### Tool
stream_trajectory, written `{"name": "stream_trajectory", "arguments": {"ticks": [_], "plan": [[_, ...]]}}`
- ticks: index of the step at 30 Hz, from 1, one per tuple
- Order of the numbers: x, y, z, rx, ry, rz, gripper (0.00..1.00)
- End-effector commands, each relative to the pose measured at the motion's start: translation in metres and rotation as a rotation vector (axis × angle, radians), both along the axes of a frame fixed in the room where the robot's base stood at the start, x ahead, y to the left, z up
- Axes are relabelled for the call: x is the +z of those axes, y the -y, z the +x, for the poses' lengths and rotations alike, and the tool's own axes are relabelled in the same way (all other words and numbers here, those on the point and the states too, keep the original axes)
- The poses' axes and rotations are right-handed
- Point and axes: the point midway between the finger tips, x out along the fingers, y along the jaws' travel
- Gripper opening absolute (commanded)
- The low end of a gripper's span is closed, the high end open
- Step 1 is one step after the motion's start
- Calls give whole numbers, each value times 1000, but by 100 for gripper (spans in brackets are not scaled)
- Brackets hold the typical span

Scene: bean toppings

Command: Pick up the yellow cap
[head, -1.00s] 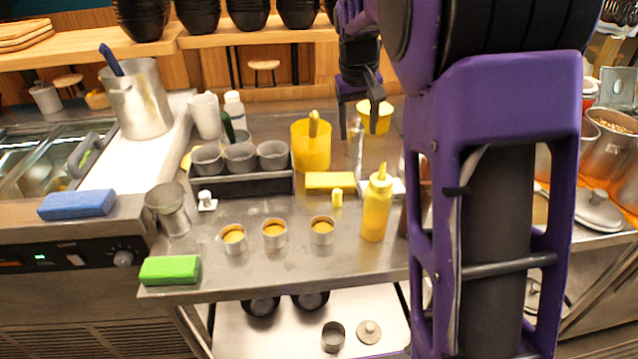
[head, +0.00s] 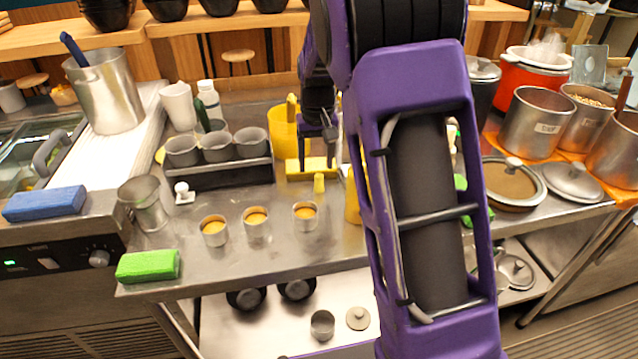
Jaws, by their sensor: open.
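A yellow container (head: 282,135) stands behind the block. A yellow bottle (head: 352,203) is mostly hidden by my arm, right of the cap. Three small cups (head: 305,222) stand in front, and a rack of grey cups (head: 232,174) is to the left.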

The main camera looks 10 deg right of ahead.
Motion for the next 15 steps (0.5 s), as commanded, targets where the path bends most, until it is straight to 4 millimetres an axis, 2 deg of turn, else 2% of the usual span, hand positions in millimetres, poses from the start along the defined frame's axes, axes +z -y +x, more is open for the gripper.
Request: {"name": "stream_trajectory", "arguments": {"ticks": [4, 10, 15], "plan": [[-13, 3, 0, 0, -2, 0, 65], [-44, 8, 1, 0, -3, -1, 65], [-52, 8, 3, 0, 0, 0, 65]]}}
